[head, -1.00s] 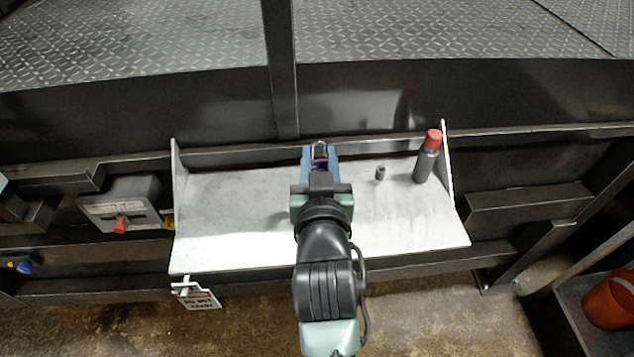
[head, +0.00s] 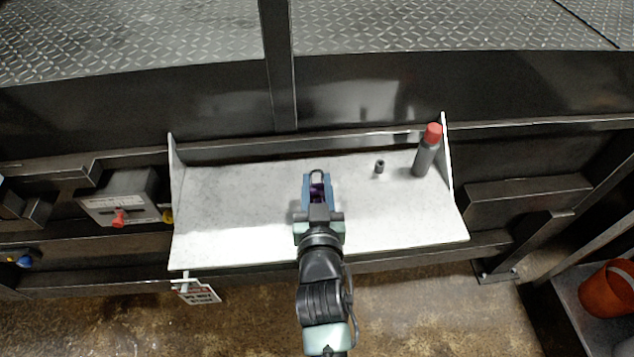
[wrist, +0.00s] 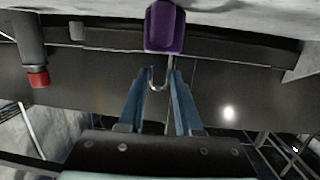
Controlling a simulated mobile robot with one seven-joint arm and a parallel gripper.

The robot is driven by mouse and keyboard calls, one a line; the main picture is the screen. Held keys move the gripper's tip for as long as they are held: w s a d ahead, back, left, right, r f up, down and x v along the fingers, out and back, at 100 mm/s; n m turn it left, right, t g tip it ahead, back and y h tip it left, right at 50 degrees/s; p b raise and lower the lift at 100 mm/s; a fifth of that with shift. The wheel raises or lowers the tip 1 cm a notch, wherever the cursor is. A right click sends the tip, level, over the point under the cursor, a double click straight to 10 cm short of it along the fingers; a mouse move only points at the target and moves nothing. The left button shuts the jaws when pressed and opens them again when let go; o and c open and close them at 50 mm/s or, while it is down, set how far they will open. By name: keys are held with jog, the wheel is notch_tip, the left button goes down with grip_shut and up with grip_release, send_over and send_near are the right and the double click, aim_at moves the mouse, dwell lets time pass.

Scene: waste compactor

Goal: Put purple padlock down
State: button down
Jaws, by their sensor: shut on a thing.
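The purple padlock (head: 318,193) is between the blue fingers of my gripper (head: 317,185), over the middle of the pale shelf (head: 230,215). Its metal shackle points toward the back of the shelf in the head view. In the wrist view, the purple body (wrist: 165,28) is at the top, and the shackle reaches down between the fingertips of my gripper (wrist: 161,75). My gripper is shut on the padlock. I cannot tell whether the padlock touches the shelf.
A grey bottle with a red cap (head: 427,155) stands at the shelf's right end, with a small dark cylinder (head: 379,166) to its left. The shelf's left half is clear. A grey box with a red knob (head: 122,205) is left of the shelf. An orange bucket (head: 606,290) is lower right.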

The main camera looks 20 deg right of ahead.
jog(key=shift+f, duration=0.15)
jog(key=c, duration=0.6)
grip_release()
jog(key=shift+r, duration=0.2)
jog(key=b+v, duration=0.2)
jog(key=v, duration=1)
jog(key=shift+b, duration=0.4)
jog(key=shift+a, duration=0.1)
